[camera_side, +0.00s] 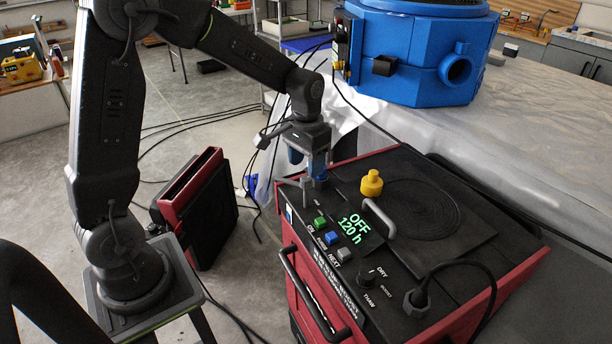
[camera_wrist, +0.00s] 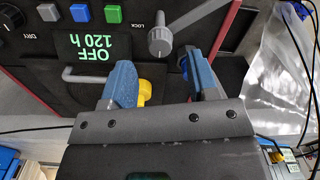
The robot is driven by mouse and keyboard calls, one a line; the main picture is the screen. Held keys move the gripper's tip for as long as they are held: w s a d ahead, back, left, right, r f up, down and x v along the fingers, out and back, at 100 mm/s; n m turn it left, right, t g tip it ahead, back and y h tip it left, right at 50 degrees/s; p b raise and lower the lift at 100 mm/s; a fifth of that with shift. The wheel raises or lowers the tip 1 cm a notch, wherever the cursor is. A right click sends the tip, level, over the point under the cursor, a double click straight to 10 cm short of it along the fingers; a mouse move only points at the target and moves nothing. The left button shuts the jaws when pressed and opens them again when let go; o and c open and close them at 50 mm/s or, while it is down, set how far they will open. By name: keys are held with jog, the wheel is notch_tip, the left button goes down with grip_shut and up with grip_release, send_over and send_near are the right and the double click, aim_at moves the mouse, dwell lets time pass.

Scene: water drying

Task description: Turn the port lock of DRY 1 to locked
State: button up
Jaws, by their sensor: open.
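DRY 1 appears to be the black-topped, red-sided dryer (camera_side: 470,245); no name tag is readable. Its lock is a grey knob with a lever (camera_wrist: 160,42), beside upside-down "LOCK" lettering in the wrist view. There the lever points up and right. In the side view the grey lever (camera_side: 304,184) shows at the panel's far left corner, partly hidden by my gripper. My gripper (camera_side: 316,178) points down over that corner. In the wrist view its blue fingers (camera_wrist: 157,62) are apart with nothing between them, and the knob lies just beyond their tips. I cannot tell whether they touch it.
A display (camera_side: 354,228) reads OFF, 120 h, near green, blue and grey buttons. A yellow knob (camera_side: 371,183) and grey handle (camera_side: 380,218) stand close to my gripper. A black dial (camera_side: 372,274) and cable plug (camera_side: 416,302) are further right. A blue vessel (camera_side: 415,55) stands behind.

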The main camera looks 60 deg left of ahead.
aim_at(306, 178)
jog(key=shift+f, duration=2.1)
jog(key=shift+c, duration=0.2)
grip_shut()
